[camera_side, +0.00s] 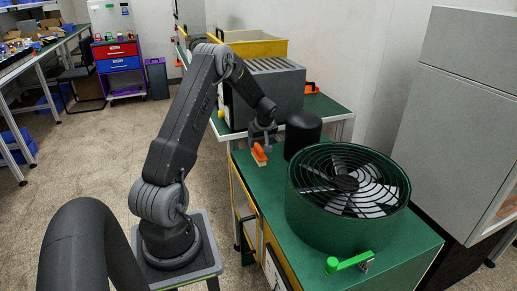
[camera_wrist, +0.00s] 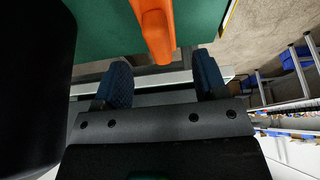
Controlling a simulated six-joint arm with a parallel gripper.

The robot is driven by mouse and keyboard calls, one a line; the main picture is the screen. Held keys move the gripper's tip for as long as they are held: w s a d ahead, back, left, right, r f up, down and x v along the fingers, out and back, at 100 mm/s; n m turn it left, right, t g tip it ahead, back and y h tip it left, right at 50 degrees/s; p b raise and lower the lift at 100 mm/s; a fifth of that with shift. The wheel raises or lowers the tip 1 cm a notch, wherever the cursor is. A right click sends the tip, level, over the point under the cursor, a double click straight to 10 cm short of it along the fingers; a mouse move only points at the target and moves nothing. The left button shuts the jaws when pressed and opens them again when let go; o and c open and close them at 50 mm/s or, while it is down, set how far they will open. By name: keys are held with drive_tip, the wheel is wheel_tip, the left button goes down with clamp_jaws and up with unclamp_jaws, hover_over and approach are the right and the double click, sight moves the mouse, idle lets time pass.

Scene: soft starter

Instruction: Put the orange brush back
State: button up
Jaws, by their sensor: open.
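The orange brush (camera_side: 260,154) is by the left edge of the green bench top in the side view, with a pale strip along its underside. I cannot tell whether it rests on the bench. My gripper (camera_side: 263,136) is just above it, with the jaws apart. In the wrist view the brush's orange handle (camera_wrist: 154,30) lies over green, ahead of my gripper (camera_wrist: 164,72), and its near end reaches toward the gap between the two blue fingertips. No finger visibly closes on it.
A large round fan (camera_side: 346,183) stands on the green bench (camera_side: 400,258), with a black cylinder (camera_side: 303,130) behind it. A green-handled item (camera_side: 346,262) is at the front. A grey ribbed box (camera_side: 272,92) and an orange item (camera_side: 311,88) are on the rear bench.

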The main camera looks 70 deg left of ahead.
drive_tip(key=d+r+m+t+h, duration=0.15)
drive_tip(key=d+r+m, duration=0.25)
drive_tip(key=d+r, duration=0.75)
drive_tip(key=d+r+m+t+y, duration=0.15)
drive_tip(key=d+r+m, duration=0.25)
drive_tip(key=d+r, duration=0.75)
drive_tip(key=s+d+m+t+h, duration=0.1)
drive_tip(key=s+d+m+h, duration=0.1)
drive_tip(key=s+d+m, duration=0.3)
drive_tip(key=s+d+m+t+h, duration=0.1)
drive_tip(key=s+d+m, duration=0.4)
drive_tip(key=s+d, duration=0.5)
drive_tip(key=d+h, duration=0.1)
drive_tip(key=d, duration=0.5)
drive_tip(key=shift+s+d+t+h, duration=0.15)
drive_tip(key=shift+s+t+h, duration=0.15)
drive_tip(key=shift+s, duration=0.05)
